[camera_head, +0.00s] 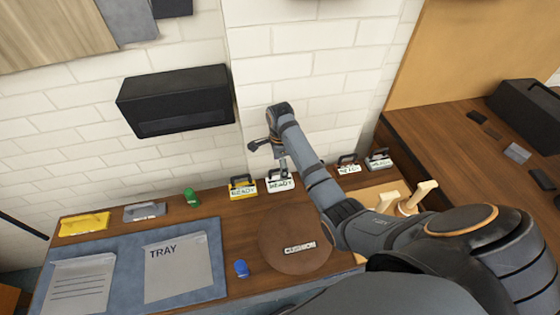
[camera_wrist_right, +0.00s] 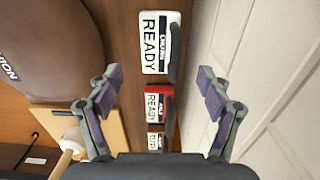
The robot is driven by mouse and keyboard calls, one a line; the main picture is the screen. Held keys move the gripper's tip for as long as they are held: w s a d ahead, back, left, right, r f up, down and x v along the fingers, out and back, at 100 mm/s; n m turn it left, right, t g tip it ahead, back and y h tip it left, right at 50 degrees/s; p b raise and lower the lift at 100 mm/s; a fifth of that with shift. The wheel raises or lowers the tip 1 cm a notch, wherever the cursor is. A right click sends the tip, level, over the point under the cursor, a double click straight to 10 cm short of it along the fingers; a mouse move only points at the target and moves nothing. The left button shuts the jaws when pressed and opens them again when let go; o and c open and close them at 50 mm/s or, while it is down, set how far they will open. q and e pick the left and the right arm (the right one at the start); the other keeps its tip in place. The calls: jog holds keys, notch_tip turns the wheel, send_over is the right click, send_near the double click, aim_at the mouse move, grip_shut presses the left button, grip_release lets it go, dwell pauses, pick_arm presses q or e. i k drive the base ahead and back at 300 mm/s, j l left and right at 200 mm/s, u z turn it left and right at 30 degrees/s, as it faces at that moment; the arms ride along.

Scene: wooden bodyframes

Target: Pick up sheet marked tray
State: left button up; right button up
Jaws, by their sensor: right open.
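The sheet marked TRAY (camera_head: 180,272) is a pale grey sheet lying on the right part of a blue-grey mat (camera_head: 130,246), at the left of the wooden bench. My right gripper (camera_head: 272,152) is up near the brick wall, above the white READY tag (camera_head: 279,184) and well to the right of the sheet. In the right wrist view my right gripper (camera_wrist_right: 158,80) is open and empty, with READY tags below and between its fingers. My left gripper is not in view.
A lined sheet (camera_head: 78,286) lies on the mat's left part. Yellow (camera_head: 84,224) and grey (camera_head: 144,212) items, a green piece (camera_head: 191,198) and several READY tags line the wall. A blue piece (camera_head: 241,268) and a round brown cushion (camera_head: 292,248) lie right of the mat.

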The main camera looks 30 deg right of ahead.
aim_at(176, 266)
jog(key=k, duration=1.5)
